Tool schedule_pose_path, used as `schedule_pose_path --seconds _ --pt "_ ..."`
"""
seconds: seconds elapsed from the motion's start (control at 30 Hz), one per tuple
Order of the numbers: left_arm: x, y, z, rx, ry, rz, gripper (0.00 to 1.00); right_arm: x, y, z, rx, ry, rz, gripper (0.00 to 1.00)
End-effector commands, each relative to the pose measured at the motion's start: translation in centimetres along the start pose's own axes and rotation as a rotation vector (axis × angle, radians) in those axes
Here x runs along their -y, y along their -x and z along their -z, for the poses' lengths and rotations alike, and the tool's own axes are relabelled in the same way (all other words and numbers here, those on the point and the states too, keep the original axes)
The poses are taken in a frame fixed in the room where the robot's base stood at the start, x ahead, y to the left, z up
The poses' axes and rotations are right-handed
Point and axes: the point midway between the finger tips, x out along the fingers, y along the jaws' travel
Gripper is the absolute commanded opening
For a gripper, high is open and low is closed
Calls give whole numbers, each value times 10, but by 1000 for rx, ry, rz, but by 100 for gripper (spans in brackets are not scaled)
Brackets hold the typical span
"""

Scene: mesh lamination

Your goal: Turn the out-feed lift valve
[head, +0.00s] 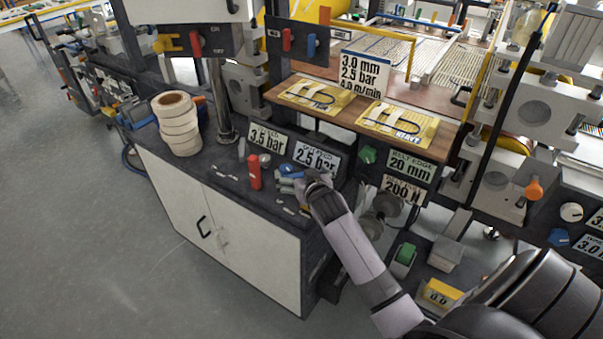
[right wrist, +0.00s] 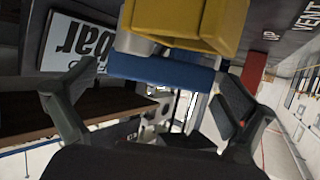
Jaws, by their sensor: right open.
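The out-feed valve's blue handle (head: 290,170) is on the dark cabinet top, in front of the 2.5 bar sign (head: 317,156). My right gripper (head: 291,185) is right at it and partly covers it. In the right wrist view the blue handle (right wrist: 160,70) lies across the space between the fingertips of my open right gripper (right wrist: 157,82). Whether a finger touches it I cannot tell. A yellow block (right wrist: 185,22) sits against the handle in that view. My left gripper is not in view.
A red upright handle (head: 254,172) stands just left of the gripper, before the 3.5 bar sign (head: 267,138). A stack of tape rolls (head: 178,127) stands farther left. A green knob (head: 368,155) is to the right. Small loose pieces lie near the cabinet's front edge.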

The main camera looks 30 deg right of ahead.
Motion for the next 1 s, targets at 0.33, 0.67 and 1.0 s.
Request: schedule_pose_path --seconds 0.33,0.67,1.0 --pt "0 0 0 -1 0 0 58 0 -2 0 1 0 0 97" --pt "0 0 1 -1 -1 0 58 0 -2 0 1 0 0 75" --pt "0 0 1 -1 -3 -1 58 0 -2 -1 1 0 0 53"
